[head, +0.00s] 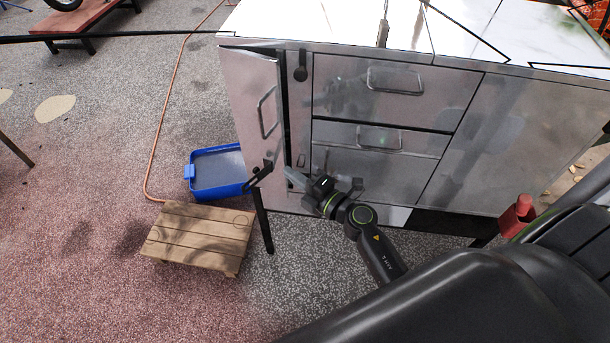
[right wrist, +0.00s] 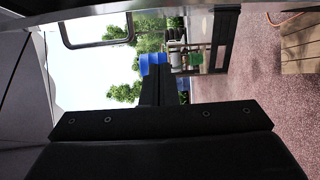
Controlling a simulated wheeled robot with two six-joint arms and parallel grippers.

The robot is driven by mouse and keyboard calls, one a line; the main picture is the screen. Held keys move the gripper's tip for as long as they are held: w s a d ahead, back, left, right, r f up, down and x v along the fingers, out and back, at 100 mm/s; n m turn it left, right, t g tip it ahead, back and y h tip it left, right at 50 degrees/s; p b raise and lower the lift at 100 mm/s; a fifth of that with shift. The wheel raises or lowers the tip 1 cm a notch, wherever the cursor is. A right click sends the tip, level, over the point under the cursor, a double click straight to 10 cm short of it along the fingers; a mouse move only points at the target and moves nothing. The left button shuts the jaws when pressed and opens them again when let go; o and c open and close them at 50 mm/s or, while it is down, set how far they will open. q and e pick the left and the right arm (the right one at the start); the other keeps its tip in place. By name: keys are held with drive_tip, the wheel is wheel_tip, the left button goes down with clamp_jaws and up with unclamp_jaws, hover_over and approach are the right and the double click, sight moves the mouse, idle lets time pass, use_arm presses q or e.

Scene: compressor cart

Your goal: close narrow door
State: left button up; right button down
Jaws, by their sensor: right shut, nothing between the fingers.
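The narrow door (head: 248,105) is the tall grey panel at the left end of the metal cart, with a bar handle (head: 268,112). It stands ajar, with a dark gap along its right edge. My right gripper (head: 292,178) is shut and empty, low in front of the cart near the door's lower right corner. I cannot tell whether it touches the door. In the right wrist view its closed dark fingers (right wrist: 160,85) point up, and a handle-like dark loop (right wrist: 95,42) shows at upper left. My left gripper is not in view.
The cart has two drawers (head: 385,108) and a wide plain panel (head: 520,145) right of the door. A blue bin (head: 218,188) and a wooden slatted platform (head: 200,238) are on the floor below left. An orange hose (head: 160,130) runs behind them.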

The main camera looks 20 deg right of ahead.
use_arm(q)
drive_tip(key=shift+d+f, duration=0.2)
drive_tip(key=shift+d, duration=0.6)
use_arm(e)
drive_tip(key=w+d, duration=0.1)
drive_tip(key=w, duration=0.6)
drive_tip(key=shift+w, duration=0.2)
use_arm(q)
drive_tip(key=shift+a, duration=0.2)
use_arm(e)
drive_tip(key=shift+w+d+f+b, duration=0.1)
drive_tip(key=shift+w+d+b, duration=0.05)
drive_tip(key=shift+w+d, duration=0.6)
drive_tip(key=shift+w+d+b, duration=0.15)
drive_tip(key=shift+w+d, duration=0.25)
drive_tip(key=shift+d, duration=0.5)
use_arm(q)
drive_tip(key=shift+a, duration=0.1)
use_arm(e)
drive_tip(key=shift+s, duration=0.1)
